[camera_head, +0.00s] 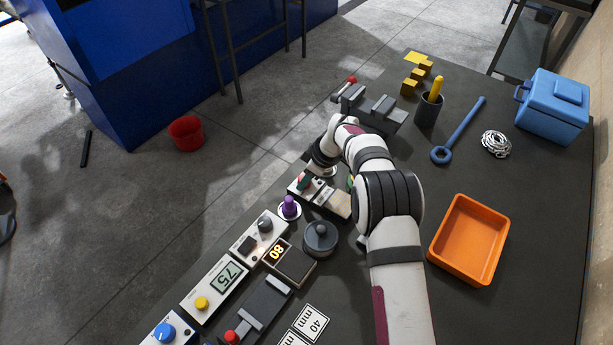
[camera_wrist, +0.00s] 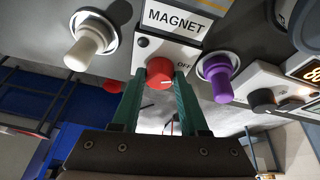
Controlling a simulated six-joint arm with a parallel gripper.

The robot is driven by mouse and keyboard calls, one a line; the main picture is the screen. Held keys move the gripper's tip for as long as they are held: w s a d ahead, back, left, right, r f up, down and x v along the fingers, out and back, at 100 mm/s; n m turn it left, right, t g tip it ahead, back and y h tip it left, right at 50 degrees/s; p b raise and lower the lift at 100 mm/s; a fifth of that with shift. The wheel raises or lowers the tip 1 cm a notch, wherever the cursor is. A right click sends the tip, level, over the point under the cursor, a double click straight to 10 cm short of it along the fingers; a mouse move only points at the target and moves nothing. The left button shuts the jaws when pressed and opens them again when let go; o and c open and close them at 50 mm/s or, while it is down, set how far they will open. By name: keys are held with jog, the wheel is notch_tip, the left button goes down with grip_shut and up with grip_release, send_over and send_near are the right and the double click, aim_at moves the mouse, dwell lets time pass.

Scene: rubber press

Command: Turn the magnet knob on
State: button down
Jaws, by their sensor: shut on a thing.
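The magnet knob (camera_wrist: 159,72) is round and red. It sits on a white panel (camera_wrist: 165,50) under a label reading MAGNET in the wrist view. The word OFF shows just right of the knob; any other position label is not readable. A small pale mark shows on the knob's face, but I cannot tell clearly which way it points. My gripper (camera_wrist: 158,80) has green fingers, one on each side of the knob, closed on it. In the head view my arm reaches down to the panel (camera_head: 319,199) and hides part of it.
A purple knob (camera_wrist: 217,76) and a cream knob (camera_wrist: 90,38) stand close on either side. In the head view, a dark round weight (camera_head: 320,238) and control boxes with displays (camera_head: 229,276) lie nearby. An orange tray (camera_head: 468,239) is at right.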

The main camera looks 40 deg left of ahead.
jog(key=m+t, duration=0.1)
jog(key=m, duration=0.3)
jog(key=shift+s+a+t, duration=0.1)
jog(key=shift+s+t, duration=0.05)
jog(key=shift+t, duration=0.25)
jog(key=m+t+h, duration=0.1)
jog(key=m, duration=0.3)
jog(key=shift+a+m, duration=0.1)
jog(key=shift+m, duration=0.3)
jog(key=m+t+h, duration=0.1)
jog(key=m, duration=0.2)
jog(key=shift+s+a+m, duration=0.1)
jog(key=shift+s+m, duration=0.05)
jog(key=shift+m, duration=0.25)
jog(key=shift+a+m+t+h, duration=0.15)
jog(key=shift+m+h, duration=0.35)
jog(key=shift+m, duration=0.6)
jog(key=shift+d+m+t+h, duration=0.1)
jog(key=shift+m+t+h, duration=0.3)
jog(key=shift+m, duration=0.7)
jog(key=shift+c, duration=2.2)
grip_release()
